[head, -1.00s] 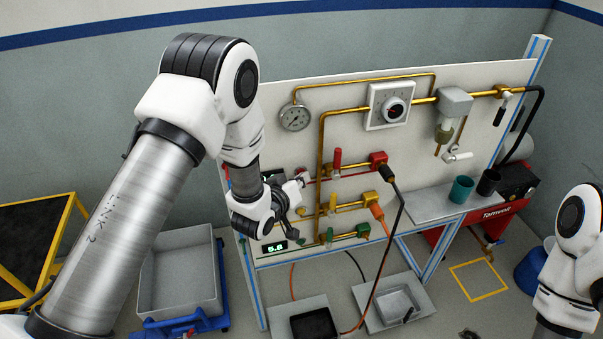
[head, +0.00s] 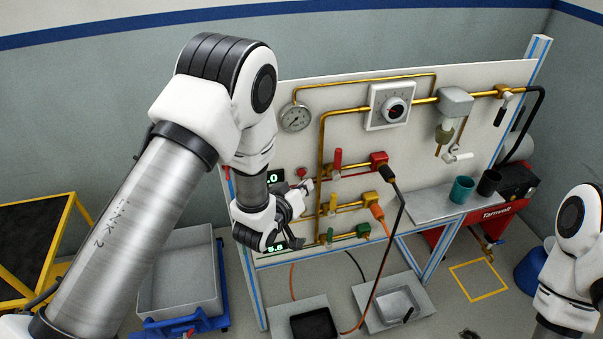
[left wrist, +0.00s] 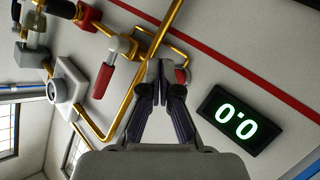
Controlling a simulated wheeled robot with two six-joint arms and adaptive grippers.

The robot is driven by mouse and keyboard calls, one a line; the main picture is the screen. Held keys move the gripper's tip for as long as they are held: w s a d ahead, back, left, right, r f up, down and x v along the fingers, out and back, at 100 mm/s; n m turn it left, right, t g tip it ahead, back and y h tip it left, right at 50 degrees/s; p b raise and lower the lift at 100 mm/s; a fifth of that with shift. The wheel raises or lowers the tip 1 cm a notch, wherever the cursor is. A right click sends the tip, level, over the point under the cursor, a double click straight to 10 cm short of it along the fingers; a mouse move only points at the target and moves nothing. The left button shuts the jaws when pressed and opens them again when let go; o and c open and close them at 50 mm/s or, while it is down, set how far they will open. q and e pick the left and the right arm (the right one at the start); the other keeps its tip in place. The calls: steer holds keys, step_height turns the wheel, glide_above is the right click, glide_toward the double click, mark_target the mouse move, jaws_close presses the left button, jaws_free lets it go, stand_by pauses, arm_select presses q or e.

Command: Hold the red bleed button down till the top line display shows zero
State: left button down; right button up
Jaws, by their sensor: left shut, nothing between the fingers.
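The top line display (left wrist: 237,116) reads 0.0 in the left wrist view. In the head view the same display (head: 275,177) shows partly, its left side hidden by my left arm. The red bleed button (head: 301,171) is on the panel just right of it. In the left wrist view a red piece of the button (left wrist: 181,75) shows beside my fingertips. My left gripper (head: 307,185) is shut and empty, its tips just below the button in the head view; I cannot tell whether they touch it. My right gripper is not in view.
A red valve handle (head: 337,158), a yellow one (head: 333,202) and a green one (head: 329,235) stand right of my left gripper. A lower display (head: 276,249) is partly hidden by my wrist. Brass pipes and a gauge (head: 295,117) are above.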

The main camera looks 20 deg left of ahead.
arm_select(q)
steer(key=s+d, duration=0.2)
steer(key=s, duration=0.1)
steer(key=shift+s+d, duration=0.1)
steer(key=shift+s, duration=0.05)
stand_by(0.4)
steer(key=s+a+f+n+g+y+b, duration=0.1)
steer(key=s+a+f+g, duration=0.25)
steer(key=s+f, duration=0.55)
steer(key=s+a+f+g+y+b, duration=0.1)
steer(key=s+a+f+g, duration=0.25)
steer(key=s+f, duration=0.5)
steer(key=s+f+m+g, duration=0.2)
steer(key=s+g, duration=0.1)
steer(key=s, duration=0.5)
steer(key=s+a+f+m+g, duration=0.1)
steer(key=s+f+m+g, duration=0.1)
steer(key=s, duration=0.5)
steer(key=f+g, duration=0.1)
steer(key=g, duration=0.1)
steer(key=shift+s+f+g, duration=0.15)
steer(key=shift+s+g, duration=0.15)
steer(key=shift+s, duration=0.1)
